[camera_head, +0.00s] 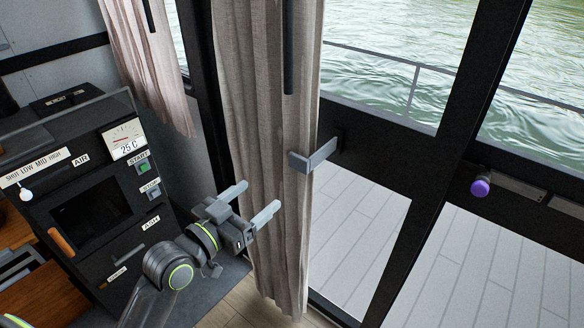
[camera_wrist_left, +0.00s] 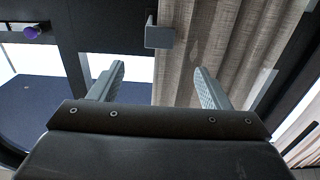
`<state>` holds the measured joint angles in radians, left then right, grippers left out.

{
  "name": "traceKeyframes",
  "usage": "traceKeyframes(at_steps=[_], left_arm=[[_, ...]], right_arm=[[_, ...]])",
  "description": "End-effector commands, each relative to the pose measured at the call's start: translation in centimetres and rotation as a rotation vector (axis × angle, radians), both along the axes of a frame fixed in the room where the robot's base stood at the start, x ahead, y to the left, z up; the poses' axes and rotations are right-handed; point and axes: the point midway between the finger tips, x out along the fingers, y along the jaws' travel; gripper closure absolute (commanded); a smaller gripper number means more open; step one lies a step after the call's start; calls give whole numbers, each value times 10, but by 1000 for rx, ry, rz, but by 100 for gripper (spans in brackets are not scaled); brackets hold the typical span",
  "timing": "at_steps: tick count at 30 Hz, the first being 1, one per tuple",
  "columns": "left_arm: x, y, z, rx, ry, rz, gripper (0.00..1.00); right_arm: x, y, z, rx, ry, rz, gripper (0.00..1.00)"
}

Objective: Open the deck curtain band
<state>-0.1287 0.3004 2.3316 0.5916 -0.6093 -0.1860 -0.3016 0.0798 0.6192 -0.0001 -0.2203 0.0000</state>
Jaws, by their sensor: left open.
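The deck curtain band (camera_head: 316,155) is a short grey bar with a bent end. It runs from the dark door frame across the right edge of the gathered beige-grey curtain (camera_head: 262,110). Whether it goes round behind the cloth is hidden. My left gripper (camera_head: 257,198) is open and empty, in front of the curtain, lower and to the left of the band. In the left wrist view the band (camera_wrist_left: 160,37) shows beyond the fingertips (camera_wrist_left: 159,75), roughly centred between them and apart from them. My right gripper is not in view.
A black stove-like unit (camera_head: 95,190) with a gauge, labels and an orange handle stands at the left. A second curtain (camera_head: 150,70) hangs behind it. A dark-framed glass door with a purple knob (camera_head: 480,187) is at the right. The space between gripper and band looks clear.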

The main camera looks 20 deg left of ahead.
Motion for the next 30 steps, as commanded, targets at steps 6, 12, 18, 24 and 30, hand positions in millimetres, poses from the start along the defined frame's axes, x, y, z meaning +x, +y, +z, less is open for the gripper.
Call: traceKeyframes(at_steps=[6,12,18,24,30], left_arm=[[44,-17,3,-4,-2,-2,29],[82,-30,2,-2,0,-1,29],[107,-39,1,0,1,0,29],[117,-43,0,0,1,0,29],[118,-43,0,0,1,0,29]], right_arm=[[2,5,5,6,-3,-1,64],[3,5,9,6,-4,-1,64],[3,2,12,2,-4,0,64],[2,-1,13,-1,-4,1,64],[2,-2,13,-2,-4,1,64]])
